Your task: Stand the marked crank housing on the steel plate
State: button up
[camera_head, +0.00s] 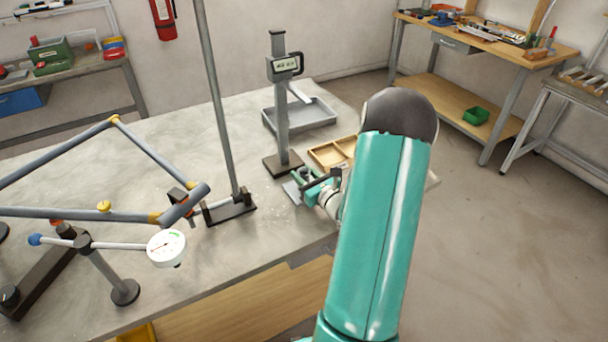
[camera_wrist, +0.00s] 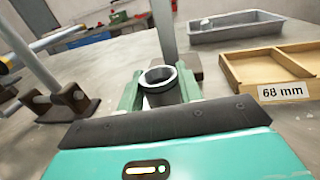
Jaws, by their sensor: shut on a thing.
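My gripper (camera_head: 312,184) is low over the right part of the bench, just in front of the height gauge. In the wrist view its two green fingers (camera_wrist: 159,92) are shut on a short grey hollow cylinder, the crank housing (camera_wrist: 158,79). Its open round end faces up. No mark on it can be made out, and its lower part is hidden by the gripper. A small flat grey plate (camera_head: 291,192), which looks like the steel plate, shows at the gripper's left in the head view. Whether the housing touches it cannot be told.
The height gauge (camera_head: 281,110) stands close behind the gripper. A wooden divided tray (camera_wrist: 272,65) labelled 68 mm and a grey bin (camera_head: 300,116) are nearby. A tall post (camera_head: 220,100), a bike frame (camera_head: 85,215) and a dial gauge (camera_head: 166,248) stand left.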

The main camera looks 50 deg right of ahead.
jog(key=shift+f, duration=0.15)
jog(key=o, duration=1)
jog(key=shift+o, duration=0.2)
jog(key=shift+r, duration=0.2)
jog(key=s, duration=0.4)
jog(key=s+a, duration=0.1)
jog(key=s, duration=0.3)
jog(key=s+a, duration=0.1)
jog(key=s, duration=0.2)
jog(key=shift+s+a, duration=0.1)
jog(key=shift+s, duration=0.3)
